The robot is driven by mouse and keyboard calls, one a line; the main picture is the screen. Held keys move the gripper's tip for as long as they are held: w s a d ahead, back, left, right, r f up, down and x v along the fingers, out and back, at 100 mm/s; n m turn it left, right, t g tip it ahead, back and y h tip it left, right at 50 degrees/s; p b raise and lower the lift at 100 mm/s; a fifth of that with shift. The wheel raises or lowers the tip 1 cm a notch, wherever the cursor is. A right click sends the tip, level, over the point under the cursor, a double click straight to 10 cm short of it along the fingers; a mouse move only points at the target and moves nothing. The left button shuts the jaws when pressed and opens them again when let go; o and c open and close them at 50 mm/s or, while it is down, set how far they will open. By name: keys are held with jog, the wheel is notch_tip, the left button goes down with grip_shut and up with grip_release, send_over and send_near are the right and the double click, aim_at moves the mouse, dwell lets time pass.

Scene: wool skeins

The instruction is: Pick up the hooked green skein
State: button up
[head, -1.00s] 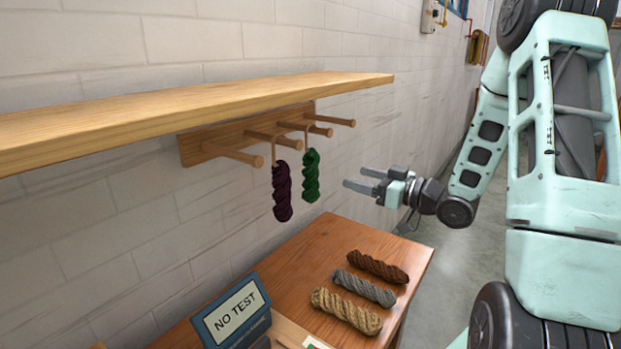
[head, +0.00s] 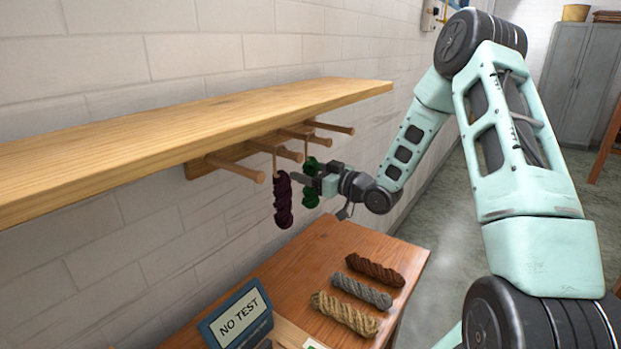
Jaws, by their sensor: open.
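The green skein (head: 310,167) hangs by a hook from a peg of the wooden rack (head: 203,166) on the wall. My gripper (head: 305,184) is at the skein, its fingers pointing left and crossing the skein's middle, which they partly hide. The jaws are open. I cannot tell whether the skein lies between the fingers or behind them. The dark purple skein (head: 283,201) hangs just left of the green one, close to my fingertips; I cannot tell whether they touch.
A wooden shelf (head: 180,121) juts out above the pegs. Below is a wooden table (head: 310,257) with brown (head: 375,270), grey (head: 362,291) and tan (head: 346,313) skeins, and a "NO TEST" sign (head: 238,315). The wall (head: 120,235) is close behind the skeins.

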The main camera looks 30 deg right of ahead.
jog(key=shift+x, duration=0.8)
jog(key=c, duration=1.1)
jog(key=shift+o, duration=0.2)
jog(key=shift+r+b, duration=0.4)
jog(key=shift+r, duration=0.3)
jog(key=b+v, duration=0.4)
jog(key=v, duration=1.4)
jog(key=shift+r, duration=0.2)
